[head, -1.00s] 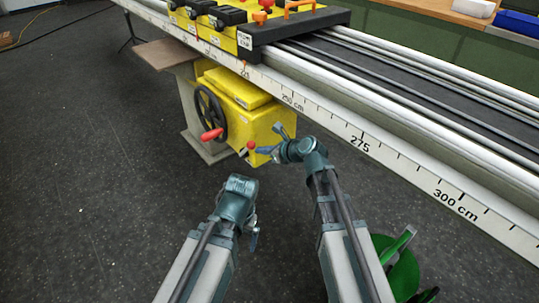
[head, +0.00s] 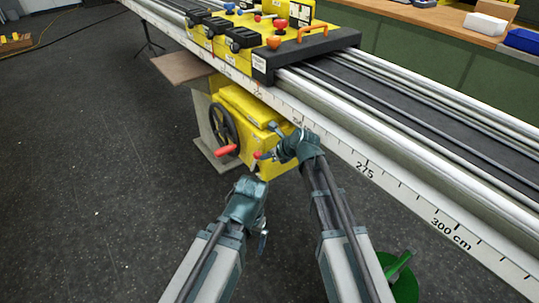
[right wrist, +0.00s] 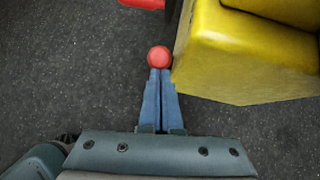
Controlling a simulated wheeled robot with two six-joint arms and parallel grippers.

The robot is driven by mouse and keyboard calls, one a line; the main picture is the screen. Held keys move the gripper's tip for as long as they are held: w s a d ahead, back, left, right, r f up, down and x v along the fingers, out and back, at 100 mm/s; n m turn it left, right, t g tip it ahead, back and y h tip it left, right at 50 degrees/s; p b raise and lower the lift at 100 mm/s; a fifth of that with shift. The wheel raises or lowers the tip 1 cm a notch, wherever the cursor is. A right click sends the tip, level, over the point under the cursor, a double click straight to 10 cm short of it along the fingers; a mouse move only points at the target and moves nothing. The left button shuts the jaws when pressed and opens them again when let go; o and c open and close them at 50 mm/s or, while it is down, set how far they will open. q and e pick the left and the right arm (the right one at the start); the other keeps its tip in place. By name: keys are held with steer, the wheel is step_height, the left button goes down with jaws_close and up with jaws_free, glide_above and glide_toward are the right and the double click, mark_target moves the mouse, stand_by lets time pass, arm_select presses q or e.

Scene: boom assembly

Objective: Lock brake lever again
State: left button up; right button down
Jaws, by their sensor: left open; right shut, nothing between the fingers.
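The brake lever's red ball knob (head: 257,155) shows at the lower front of the yellow box (head: 262,110) under the rail. In the right wrist view the red knob (right wrist: 159,57) lies just beyond my right gripper's fingertips, close to the yellow housing (right wrist: 245,50). The lever's shaft is hidden there. My right gripper (right wrist: 160,75) is shut with nothing between its fingers. Its tips appear at or very near the knob; contact cannot be told. My left gripper (head: 263,245) is open and empty, low over the floor, apart from the lever.
A black handwheel (head: 222,128) with a red handle (head: 226,151) is left of the knob. The long rail (head: 400,190) with a centimetre scale runs above and to the right. A green object (head: 402,275) is at lower right.

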steer(key=shift+w+a+r, duration=0.55)
steer(key=shift+w, duration=0.25)
arm_select(q)
steer(key=shift+r, duration=0.65)
arm_select(e)
steer(key=shift+s, duration=0.1)
